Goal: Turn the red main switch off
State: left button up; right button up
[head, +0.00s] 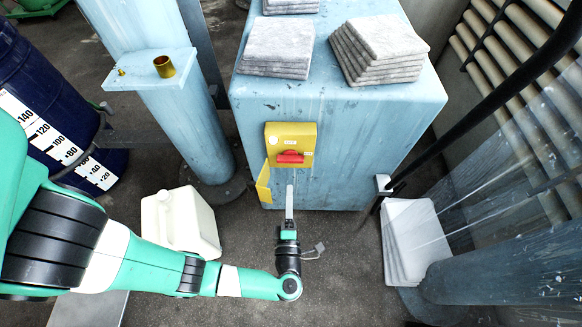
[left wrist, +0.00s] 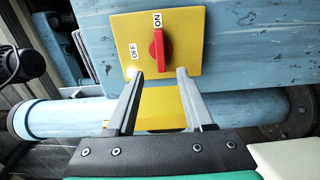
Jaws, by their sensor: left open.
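The red main switch (head: 290,157) is a rotary handle on a yellow plate (head: 301,131) on the front of the pale blue cabinet. In the left wrist view the red handle (left wrist: 159,50) points at the ON label (left wrist: 157,19), and the OFF label (left wrist: 134,51) is to its left. My left gripper (head: 290,188) is in front of and just below the switch in the head view. In the left wrist view its two fingers (left wrist: 159,76) are open, with the handle's lower end between the tips. Whether they touch it I cannot tell. My right gripper is not in view.
The blue cabinet (head: 260,185) carries stacks of grey slabs (head: 380,42) on top. A white canister (head: 180,222) and a blue drum (head: 35,75) stand left. A blue column with a ledge (head: 150,67) stands beside the cabinet.

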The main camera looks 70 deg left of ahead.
aim_at(290, 163)
pick_arm(q)
jog(key=b+x, duration=0.2)
jog(key=x, duration=0.8)
jog(key=shift+s+f, duration=0.1)
jog(key=shift+w+a, duration=0.2)
jog(key=shift+a, duration=0.2)
grip_shut()
